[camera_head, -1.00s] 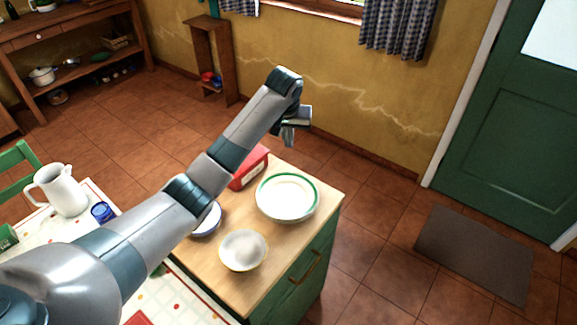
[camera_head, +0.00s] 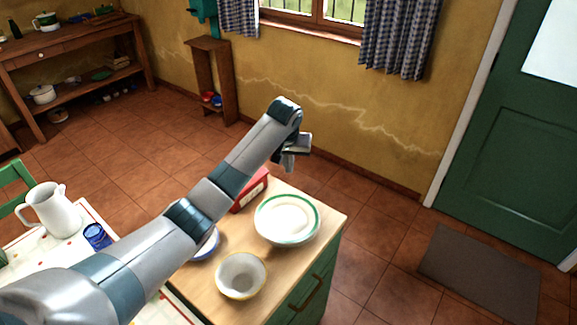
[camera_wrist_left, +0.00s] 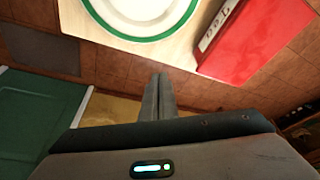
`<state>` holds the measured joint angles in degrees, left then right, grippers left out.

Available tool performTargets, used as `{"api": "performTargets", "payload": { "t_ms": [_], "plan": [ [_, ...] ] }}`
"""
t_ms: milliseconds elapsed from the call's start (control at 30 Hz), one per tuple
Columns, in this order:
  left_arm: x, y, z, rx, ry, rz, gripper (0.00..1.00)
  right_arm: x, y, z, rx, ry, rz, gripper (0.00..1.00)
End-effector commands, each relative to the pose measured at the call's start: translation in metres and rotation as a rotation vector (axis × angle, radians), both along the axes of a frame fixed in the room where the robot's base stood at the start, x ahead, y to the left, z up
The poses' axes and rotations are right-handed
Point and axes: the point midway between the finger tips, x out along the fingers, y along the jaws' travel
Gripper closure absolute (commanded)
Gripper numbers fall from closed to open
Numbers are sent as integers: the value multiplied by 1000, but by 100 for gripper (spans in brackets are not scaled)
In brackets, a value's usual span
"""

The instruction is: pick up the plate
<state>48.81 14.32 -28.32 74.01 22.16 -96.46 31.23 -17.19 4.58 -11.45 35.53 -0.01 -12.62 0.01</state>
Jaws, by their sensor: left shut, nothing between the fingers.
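A white plate with a green rim (camera_head: 287,218) lies on the wooden top of a green cabinet in the head view. It also shows at the top of the left wrist view (camera_wrist_left: 143,12), cut off by the frame edge. My left gripper (camera_head: 287,165) is raised beyond the far edge of the cabinet top, behind the plate and apart from it. In the left wrist view its fingers (camera_wrist_left: 158,97) are together with nothing between them. My right gripper does not show.
A red box (camera_head: 250,192) stands left of the plate, partly behind my left arm. A yellowish bowl (camera_head: 240,275) and a partly hidden blue-rimmed dish (camera_head: 207,246) share the cabinet top (camera_head: 213,285). A white pitcher (camera_head: 55,212) stands on the table at left.

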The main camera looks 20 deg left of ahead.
Motion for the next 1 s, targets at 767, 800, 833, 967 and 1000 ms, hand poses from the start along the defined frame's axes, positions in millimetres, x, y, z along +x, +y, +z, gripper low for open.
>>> {"api": "performTargets", "payload": {
  "t_ms": [767, 800, 833, 967, 1000],
  "plan": [
    [19, 4, -74, 0, 0, -1, 100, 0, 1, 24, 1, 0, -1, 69],
    [16, 3, -74, 1, 0, -2, 100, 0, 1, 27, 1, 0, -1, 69],
    [13, 3, -74, 2, 0, -2, 100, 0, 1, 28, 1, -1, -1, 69],
    [3, 1, -73, 0, 0, -1, 100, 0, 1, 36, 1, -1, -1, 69],
    [0, 0, -74, 0, 0, -1, 100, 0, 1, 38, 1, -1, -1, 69]
  ]
}}
